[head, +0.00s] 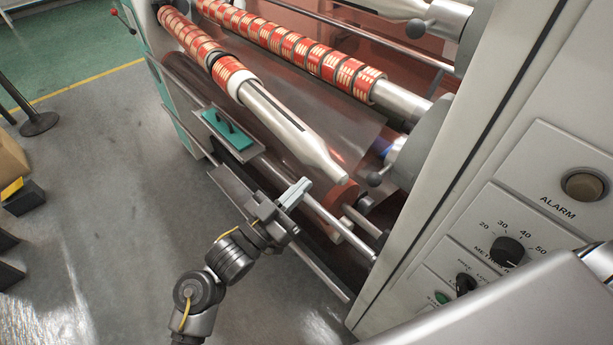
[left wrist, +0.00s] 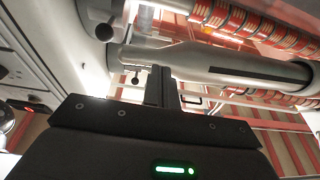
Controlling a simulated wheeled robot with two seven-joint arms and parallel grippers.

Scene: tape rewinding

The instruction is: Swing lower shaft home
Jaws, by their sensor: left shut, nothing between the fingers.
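The lower shaft (head: 285,127) is a silver bar with a tapered free end, swung out at an angle from the machine. Red and cream tape rolls (head: 195,40) sit along its far part. Its free end is apart from the grey round housing (head: 408,162) on the machine's right side. My left gripper (head: 297,192) is shut and empty, just left of and below the tapered end. In the left wrist view the shut fingers (left wrist: 161,85) stand close against the shaft (left wrist: 215,65); I cannot tell whether they touch. My right gripper is out of view.
The upper shaft (head: 300,50), also with red rolls, runs into the machine behind. A control panel (head: 500,240) stands at right. Grey floor (head: 110,200) is open at left.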

